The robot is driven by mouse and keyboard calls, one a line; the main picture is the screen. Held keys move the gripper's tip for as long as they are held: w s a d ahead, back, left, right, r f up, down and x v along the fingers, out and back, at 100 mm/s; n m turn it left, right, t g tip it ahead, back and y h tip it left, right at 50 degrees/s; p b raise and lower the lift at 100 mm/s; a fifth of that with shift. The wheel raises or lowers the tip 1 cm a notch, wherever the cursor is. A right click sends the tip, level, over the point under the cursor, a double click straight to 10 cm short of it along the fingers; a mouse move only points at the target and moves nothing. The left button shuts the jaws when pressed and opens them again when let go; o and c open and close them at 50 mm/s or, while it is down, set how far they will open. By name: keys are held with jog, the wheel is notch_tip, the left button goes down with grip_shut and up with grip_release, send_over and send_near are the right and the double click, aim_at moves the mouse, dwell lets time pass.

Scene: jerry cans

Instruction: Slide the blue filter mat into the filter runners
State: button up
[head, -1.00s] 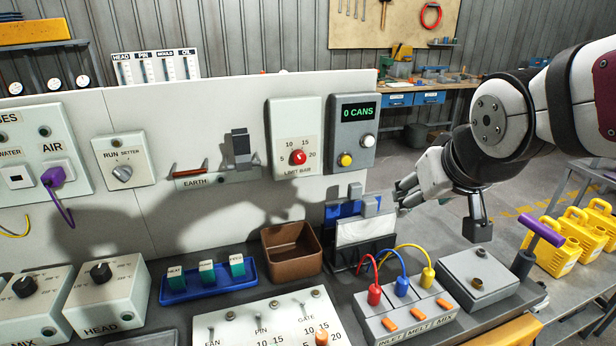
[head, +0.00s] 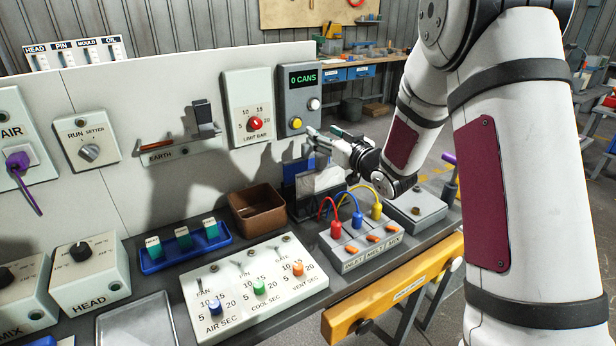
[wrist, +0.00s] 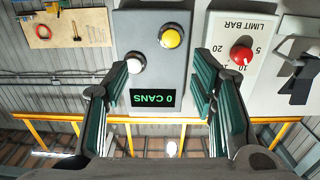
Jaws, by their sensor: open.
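A grey tab tops the blue mat. My gripper (head: 322,143) is just above and beyond the rack in the head view, with its fingers pointing left near the wall panel. In the wrist view its finger pairs (wrist: 163,95) are spread with nothing between them, facing the counter box. Neither mat shows in the wrist view. I cannot make out for certain which part is the filter runners.
The "0 CANS" box (head: 298,98) is on the panel just behind my gripper. A brown bin (head: 257,222) stands left of the rack. The block with red, blue and yellow cables (head: 362,243) stands in front at the right. The earth bracket (head: 190,140) juts from the panel.

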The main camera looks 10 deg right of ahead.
send_near(310, 152)
jog(key=shift+x, duration=4.9)
jog(key=shift+a+r, duration=0.1)
jog(key=shift+c, duration=0.3)
grip_shut()
